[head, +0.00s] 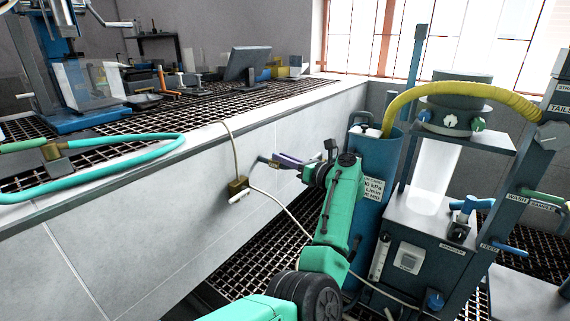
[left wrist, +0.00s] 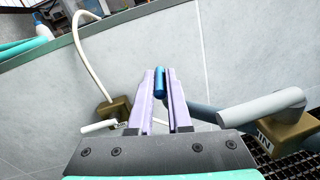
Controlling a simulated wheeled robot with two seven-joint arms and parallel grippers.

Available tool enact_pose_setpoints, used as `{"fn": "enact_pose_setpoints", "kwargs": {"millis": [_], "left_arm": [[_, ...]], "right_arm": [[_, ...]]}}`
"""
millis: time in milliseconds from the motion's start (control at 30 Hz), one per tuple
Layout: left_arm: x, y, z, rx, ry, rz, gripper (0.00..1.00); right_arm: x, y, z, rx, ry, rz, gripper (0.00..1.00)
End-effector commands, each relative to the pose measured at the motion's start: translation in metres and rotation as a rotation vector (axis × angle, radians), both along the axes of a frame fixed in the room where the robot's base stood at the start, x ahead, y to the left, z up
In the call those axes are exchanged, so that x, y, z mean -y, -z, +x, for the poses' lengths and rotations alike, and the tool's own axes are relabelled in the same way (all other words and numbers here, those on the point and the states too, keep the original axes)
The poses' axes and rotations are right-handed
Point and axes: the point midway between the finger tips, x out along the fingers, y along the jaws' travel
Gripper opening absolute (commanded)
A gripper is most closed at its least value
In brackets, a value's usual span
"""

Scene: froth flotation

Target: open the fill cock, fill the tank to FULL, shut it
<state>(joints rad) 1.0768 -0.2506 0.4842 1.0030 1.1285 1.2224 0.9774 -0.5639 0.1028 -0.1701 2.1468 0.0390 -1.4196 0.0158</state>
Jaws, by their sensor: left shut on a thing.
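My left gripper (head: 278,160) reaches in from the lower middle, with its pale purple fingers close to the light grey wall. In the left wrist view the fingers (left wrist: 160,80) are shut on a blue rod-shaped handle (left wrist: 160,84), whose end shows between the tips. A blue bar (left wrist: 204,113) runs right from behind the fingers toward a grey bent lever and a brass block (left wrist: 288,132) with partly readable lettering. I cannot tell whether the bar and handle are one piece. No FULL mark or water level is readable. My right gripper is not in view.
A brass valve (head: 238,186) with a white handle and pale hose hangs on the wall left of my gripper. A blue cylinder (head: 372,170) and labelled equipment cabinet (head: 425,235) stand close on the right. A teal hose (head: 120,163) lies on the grated bench.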

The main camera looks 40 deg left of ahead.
Motion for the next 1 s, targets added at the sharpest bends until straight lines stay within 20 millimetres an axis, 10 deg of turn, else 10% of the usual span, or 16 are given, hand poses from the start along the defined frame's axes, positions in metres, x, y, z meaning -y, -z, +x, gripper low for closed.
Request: {"fn": "enact_pose_setpoints", "kwargs": {"millis": [400, 500, 1000], "left_arm": [[-0.004, -0.004, -0.002, 0.003, -0.010, 0.006, 0.00], [-0.003, -0.003, -0.002, 0.002, -0.010, 0.006, 0.46], [0.017, 0.000, -0.002, -0.001, -0.003, 0.000, 0.46]], "right_arm": [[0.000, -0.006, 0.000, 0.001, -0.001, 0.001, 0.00], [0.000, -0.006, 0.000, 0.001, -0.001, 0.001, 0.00], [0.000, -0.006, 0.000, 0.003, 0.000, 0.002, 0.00]]}}
